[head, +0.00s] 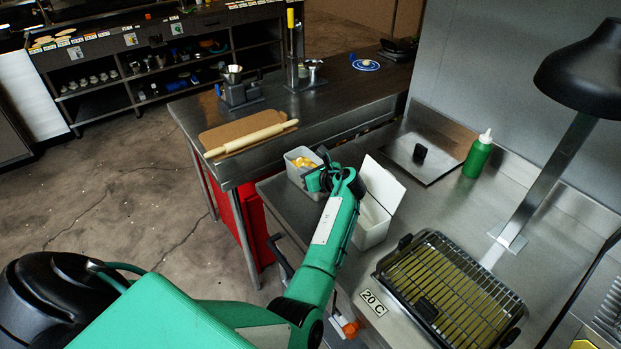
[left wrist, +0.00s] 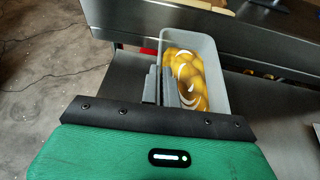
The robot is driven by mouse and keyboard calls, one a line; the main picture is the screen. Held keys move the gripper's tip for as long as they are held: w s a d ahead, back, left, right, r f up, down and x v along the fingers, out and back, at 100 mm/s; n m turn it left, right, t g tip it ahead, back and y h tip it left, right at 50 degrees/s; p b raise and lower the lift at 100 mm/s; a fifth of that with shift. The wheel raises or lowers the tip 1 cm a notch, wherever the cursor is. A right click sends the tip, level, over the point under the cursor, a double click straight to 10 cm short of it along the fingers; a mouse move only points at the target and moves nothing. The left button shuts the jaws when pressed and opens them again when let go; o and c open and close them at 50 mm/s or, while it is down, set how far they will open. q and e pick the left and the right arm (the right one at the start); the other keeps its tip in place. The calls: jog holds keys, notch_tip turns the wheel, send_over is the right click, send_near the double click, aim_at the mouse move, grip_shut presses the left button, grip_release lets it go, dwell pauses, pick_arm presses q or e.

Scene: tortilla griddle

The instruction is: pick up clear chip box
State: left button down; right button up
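The clear chip box (head: 292,171) is a small pale grey, open-topped bin with yellow chips inside. It is at the left edge of the steel counter in the head view. In the left wrist view the box (left wrist: 213,47) is just ahead of my left gripper (left wrist: 160,84). The fingers are close together, one outside the box's left wall and one inside, with the wall between them. In the head view my left gripper (head: 322,179) overlaps the box's right part and hides some of it. I cannot tell whether the box is off the counter. My right gripper is not in view.
A white lidded container (head: 375,222) stands right beside my left arm. A wire-rack grill (head: 455,285), a green bottle (head: 478,155) and a lamp (head: 590,75) are farther right. A rolling pin (head: 250,139) lies on a board on the table behind.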

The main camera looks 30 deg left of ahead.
pick_arm(q)
jog(key=shift+s+f, duration=0.1)
jog(key=shift+f, duration=0.2)
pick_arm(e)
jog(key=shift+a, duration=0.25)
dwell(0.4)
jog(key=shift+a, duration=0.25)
